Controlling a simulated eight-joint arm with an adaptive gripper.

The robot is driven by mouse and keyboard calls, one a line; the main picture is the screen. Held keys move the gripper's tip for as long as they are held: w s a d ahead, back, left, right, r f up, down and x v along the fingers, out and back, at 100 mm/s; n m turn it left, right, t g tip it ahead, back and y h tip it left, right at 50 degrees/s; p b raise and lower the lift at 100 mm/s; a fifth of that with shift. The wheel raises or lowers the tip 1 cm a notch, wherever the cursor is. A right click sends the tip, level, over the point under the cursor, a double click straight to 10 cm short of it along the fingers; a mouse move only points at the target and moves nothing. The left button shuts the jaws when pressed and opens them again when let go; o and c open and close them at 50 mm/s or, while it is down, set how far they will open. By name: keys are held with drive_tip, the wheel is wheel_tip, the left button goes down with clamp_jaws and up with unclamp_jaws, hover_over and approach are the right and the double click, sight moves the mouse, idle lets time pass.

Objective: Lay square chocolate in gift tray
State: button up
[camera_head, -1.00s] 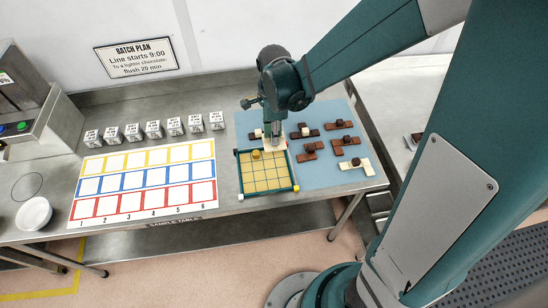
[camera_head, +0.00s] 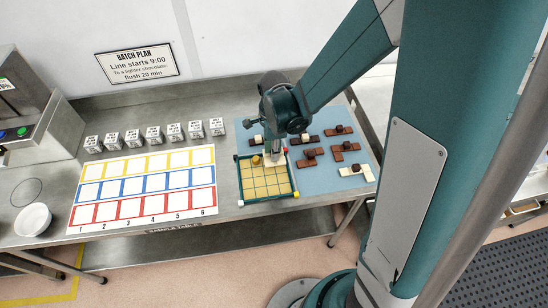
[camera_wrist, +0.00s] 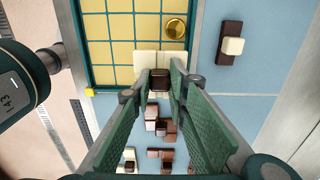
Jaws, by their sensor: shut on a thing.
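The gift tray (camera_head: 240,186) is a teal-rimmed tray with a yellow gridded floor, lying on a blue mat; its rim also shows in the wrist view (camera_wrist: 84,50). My gripper (camera_wrist: 160,80) is shut on the dark knob of the cream square chocolate (camera_wrist: 146,62). In the head view, my gripper (camera_head: 273,149) is at the tray's back right, with the cream square (camera_head: 272,158) under it. The square overlaps the tray's back edge and cells in the picture; its height over the floor is unclear. A gold round knob (camera_wrist: 176,28) shows in a tray cell.
Several brown, dark and cream chocolate pieces with knobs lie on the blue mat (camera_head: 318,182), behind and right of the tray. A card with yellow, blue and red squares (camera_head: 143,220) lies to the left. Several labelled cubes (camera_head: 153,133) stand behind it.

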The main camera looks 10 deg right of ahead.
drive_tip(key=shift+f, duration=0.15)
drive_tip(key=shift+f, duration=1.95)
drive_tip(key=shift+f, duration=0.2)
drive_tip(key=o, duration=0.9)
drive_tip(key=shift+r, duration=0.3)
drive_tip(key=shift+r, duration=5.9)
